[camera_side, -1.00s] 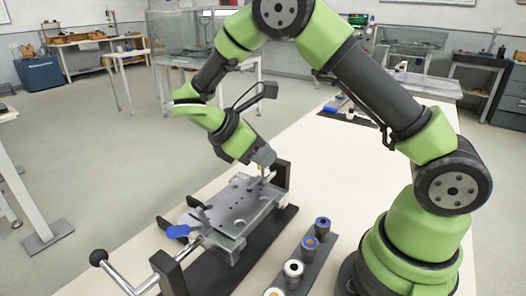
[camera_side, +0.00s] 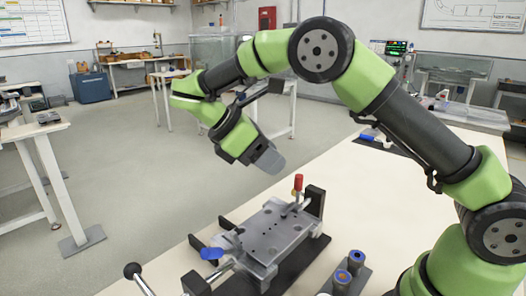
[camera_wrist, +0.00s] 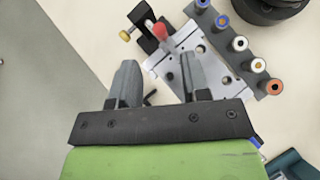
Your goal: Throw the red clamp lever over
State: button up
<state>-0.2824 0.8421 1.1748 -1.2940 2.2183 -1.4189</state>
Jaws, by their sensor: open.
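The red clamp lever (camera_side: 298,182) stands roughly upright at the far end of the grey fixture plate (camera_side: 268,236) in the side view. In the wrist view the red lever (camera_wrist: 160,31) shows beyond the fingertips, near the top. My gripper (camera_side: 268,160) is above and to the left of the lever in the side view, apart from it. In the wrist view my gripper (camera_wrist: 158,78) has its two fingers spread with nothing held between them. They partly cover the plate (camera_wrist: 220,70).
A blue-handled lever (camera_side: 212,253) sits at the plate's near left, with a ball-ended crank (camera_side: 132,270) beyond. A rack of capped cylinders (camera_wrist: 240,44) stands beside the fixture. A black block (camera_side: 315,200) is right behind the red lever.

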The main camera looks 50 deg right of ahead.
jog(key=shift+v, duration=0.8)
jog(key=s+d+r+m+t+y, duration=0.2)
jog(key=s+r+m+t+y, duration=0.25)
jog(key=s+r, duration=0.35)
jog(key=s+a+m+t+y, duration=0.2)
jog(key=s+m+t+y, duration=0.3)
jog(key=s+m+t, duration=0.3)
jog(key=s+m, duration=0.2)
jog(key=m, duration=0.1)
jog(key=shift+a+f, duration=0.2)
jog(key=shift+a, duration=0.15)
